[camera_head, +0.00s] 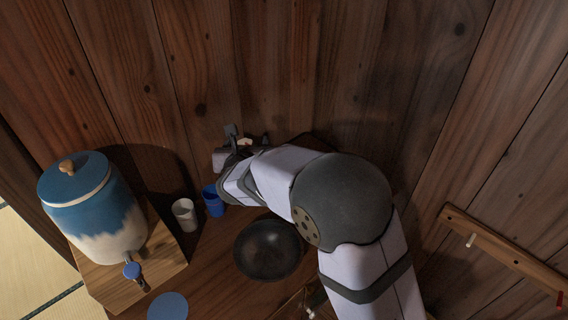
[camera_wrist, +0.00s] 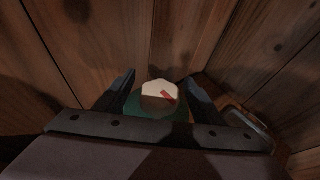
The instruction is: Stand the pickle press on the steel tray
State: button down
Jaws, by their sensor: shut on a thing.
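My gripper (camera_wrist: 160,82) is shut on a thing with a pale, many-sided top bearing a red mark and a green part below. I take it to be the pickle press (camera_wrist: 158,92). The fingers are on its left and right sides. In the head view my gripper (camera_head: 238,143) is by the back wall, and only a small pale bit of the held thing shows there. A grey-rimmed flat thing, perhaps the steel tray (camera_wrist: 250,122), lies right of the gripper in the wrist view. My arm hides most of that area in the head view.
A white cup (camera_head: 185,214) and a blue cup (camera_head: 213,201) stand close below the gripper. A dark bowl (camera_head: 268,250) is on the wooden surface, beside my arm. A blue-and-white dispenser (camera_head: 95,210) is at left, a blue disc (camera_head: 168,307) in front. A peg rail (camera_head: 500,255) is at right.

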jog(key=w+d+m+h+b, duration=0.1)
jog(key=w+d+h+b, duration=0.1)
jog(key=d, duration=0.6)
jog(key=w+d+m+h+b, duration=0.1)
jog(key=d+b, duration=0.3)
jog(key=d, duration=0.5)
jog(key=w+d+r+m+h+b, duration=0.1)
jog(key=w+d+m+h+b, duration=0.1)
jog(key=d, duration=0.6)
jog(key=shift+w+d+m+g+h+b, duration=0.3)
jog(key=shift+w+m+g+h+b, duration=0.1)
jog(key=shift+m, duration=0.2)
notch_tip(320, 180, down, 6)
jog(key=b, duration=0.2)
jog(key=shift+f, duration=0.2)
jog(key=shift+f, duration=0.1)
jog(key=shift+f+b, duration=0.4)
jog(key=shift+f, duration=1.35)
